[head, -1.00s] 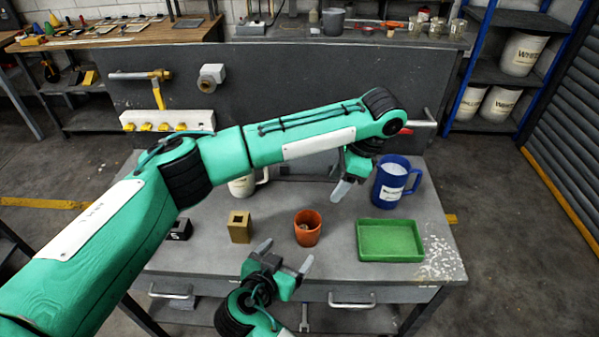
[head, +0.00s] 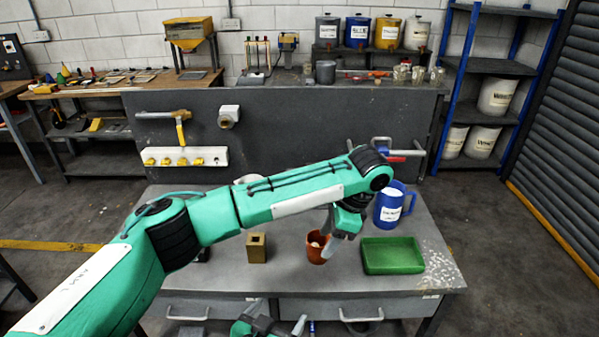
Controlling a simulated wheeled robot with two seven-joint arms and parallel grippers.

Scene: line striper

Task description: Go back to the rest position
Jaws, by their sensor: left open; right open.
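My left gripper (head: 333,243) hangs from the long green arm that crosses the view from the lower left. It is open and appears empty, overlapping the right side of an orange cup (head: 316,250) in the picture; I cannot tell whether they touch. My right gripper (head: 277,319) is open at the bottom edge, in front of the table, mostly cut off and with nothing seen between its fingers.
On the grey table (head: 215,280) stand a brass-coloured block (head: 256,248), a green tray (head: 392,256) and a blue jug (head: 387,211). A white vessel (head: 247,179) is mostly hidden behind my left arm. A dark panel (head: 290,130) rises behind the table.

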